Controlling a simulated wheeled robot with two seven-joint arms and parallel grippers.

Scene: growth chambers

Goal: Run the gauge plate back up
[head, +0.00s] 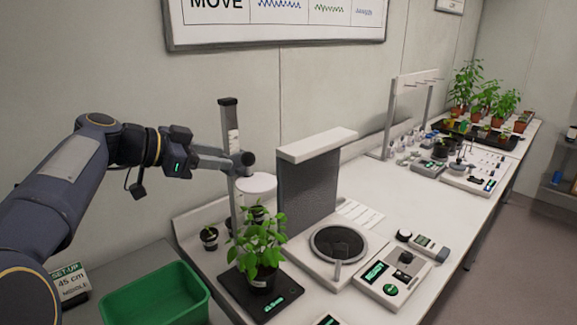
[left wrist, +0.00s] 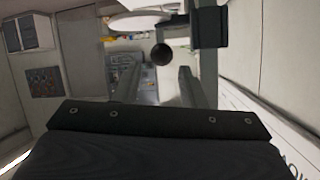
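The gauge plate (head: 257,183) is a white disc on an upright grey post (head: 229,130), above a leafy potted plant (head: 258,245). The disc also shows at the top of the left wrist view (left wrist: 140,22). A dark round knob (head: 248,158) sits beside the post at about the plate's height. My left gripper (head: 226,161) is at the post, close to the knob. In the left wrist view its two fingers stand apart with nothing held, and the knob (left wrist: 161,54) shows between and beyond their tips. Contact cannot be told. My right gripper is out of view.
The plant stands on a black scale (head: 284,304). A green bin (head: 155,296) and a "45 cm" set-up card (head: 72,284) are at lower left. A grey panel (head: 309,190) stands right of the post, with a round dark plate device (head: 318,268) in front.

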